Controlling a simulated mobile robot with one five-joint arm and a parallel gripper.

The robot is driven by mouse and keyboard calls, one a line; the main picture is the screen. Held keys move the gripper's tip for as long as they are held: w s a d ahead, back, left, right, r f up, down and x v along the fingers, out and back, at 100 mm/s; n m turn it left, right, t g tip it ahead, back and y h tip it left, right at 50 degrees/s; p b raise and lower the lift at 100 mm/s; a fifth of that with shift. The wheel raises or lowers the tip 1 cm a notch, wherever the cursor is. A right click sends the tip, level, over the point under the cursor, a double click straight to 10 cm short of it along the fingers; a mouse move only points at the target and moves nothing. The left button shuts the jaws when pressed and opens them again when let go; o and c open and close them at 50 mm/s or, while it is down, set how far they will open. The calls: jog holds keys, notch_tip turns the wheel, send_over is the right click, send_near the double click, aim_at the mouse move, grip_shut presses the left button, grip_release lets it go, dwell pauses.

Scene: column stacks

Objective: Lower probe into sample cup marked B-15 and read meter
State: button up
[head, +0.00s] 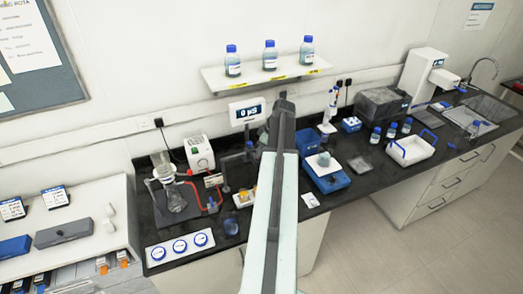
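A white meter (247,112) with a dark display stands against the wall behind the bench; the display seems to read 0 µS. Three round white cups or dishes with blue rings (180,246) sit in a row on a white holder at the bench's front left. Their marks are too small to read, so I cannot tell which is B-15. I cannot pick out the probe for certain; a dark upright stand (249,150) is below the meter. My arm reaches up the middle of the view. My gripper (283,98) is at its far end, and its fingers are not clear.
A glass flask on a stand (172,190) with red tubing is at the left. A blue tray (325,172) and a white basket (411,149) are on the right. A wall shelf (268,75) holds three bottles. My arm hides part of the bench.

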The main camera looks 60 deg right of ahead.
jog(key=shift+o, duration=0.7)
jog(key=p+v, duration=0.6)
jog(key=s+d+b, duration=0.1)
jog(key=s, duration=1)
jog(key=shift+s+d+f, duration=0.3)
jog(key=shift+d+f, duration=0.05)
jog(key=shift+f, duration=0.15)
